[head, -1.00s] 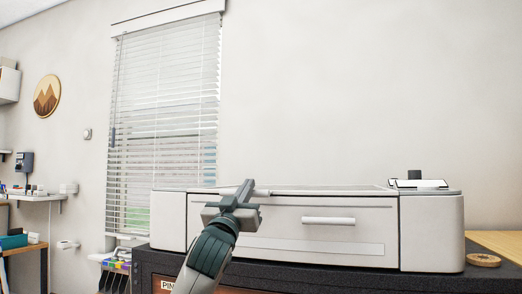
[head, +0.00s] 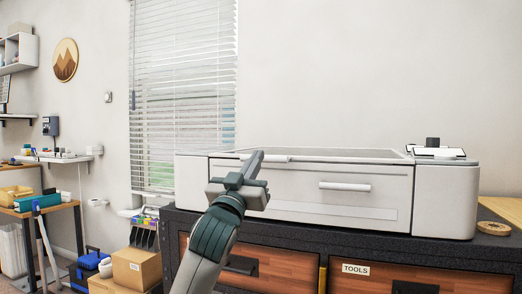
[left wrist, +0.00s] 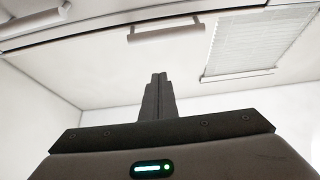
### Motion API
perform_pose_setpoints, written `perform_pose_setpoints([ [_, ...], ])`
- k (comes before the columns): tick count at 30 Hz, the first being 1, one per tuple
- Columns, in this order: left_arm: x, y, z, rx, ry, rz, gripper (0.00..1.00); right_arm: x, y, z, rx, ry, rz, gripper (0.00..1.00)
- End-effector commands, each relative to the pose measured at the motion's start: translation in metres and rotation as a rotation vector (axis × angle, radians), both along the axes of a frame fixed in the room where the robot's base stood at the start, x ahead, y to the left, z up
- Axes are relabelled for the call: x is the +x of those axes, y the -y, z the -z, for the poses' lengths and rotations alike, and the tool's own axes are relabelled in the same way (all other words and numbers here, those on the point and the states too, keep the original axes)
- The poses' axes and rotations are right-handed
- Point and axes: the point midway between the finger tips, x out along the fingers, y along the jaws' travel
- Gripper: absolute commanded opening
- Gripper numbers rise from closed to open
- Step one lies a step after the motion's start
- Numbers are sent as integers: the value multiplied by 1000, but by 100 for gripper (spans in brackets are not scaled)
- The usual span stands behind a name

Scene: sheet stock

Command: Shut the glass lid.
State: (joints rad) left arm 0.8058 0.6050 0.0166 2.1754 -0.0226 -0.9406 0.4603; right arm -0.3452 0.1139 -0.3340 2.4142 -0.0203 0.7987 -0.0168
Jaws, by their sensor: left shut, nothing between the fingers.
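The glass lid (head: 330,154) lies flat on top of the white machine (head: 445,200), seen almost edge-on, and looks closed. A white bar handle (head: 277,158) sits at the lid's front edge, partly hidden behind my left gripper. My left gripper (head: 256,160) is shut and empty, in front of the machine's left part with its fingertips near lid height. I cannot tell whether it touches the bar. In the left wrist view my closed fingers (left wrist: 157,95) point up, with a white bar handle (left wrist: 165,28) beyond them. My right gripper is not in view.
A second handle (head: 345,186) is on the machine's front panel. The machine stands on a dark cabinet (head: 440,258) with wooden drawers. A small black-knobbed unit (head: 435,149) sits on the machine's top right. A tape roll (head: 494,228) lies at right. Boxes and a workbench stand at left.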

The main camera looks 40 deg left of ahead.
Motion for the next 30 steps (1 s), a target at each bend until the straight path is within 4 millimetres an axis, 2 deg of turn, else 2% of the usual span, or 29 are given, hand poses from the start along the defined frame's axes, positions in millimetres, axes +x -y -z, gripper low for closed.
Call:
perform_pose_setpoints([
  [7,-13,3,7,0,1,0,0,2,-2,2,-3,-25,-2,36],
  [25,-12,4,9,1,0,2,0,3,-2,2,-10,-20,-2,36],
  [30,-7,21,24,29,1,34,0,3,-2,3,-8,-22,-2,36],
])
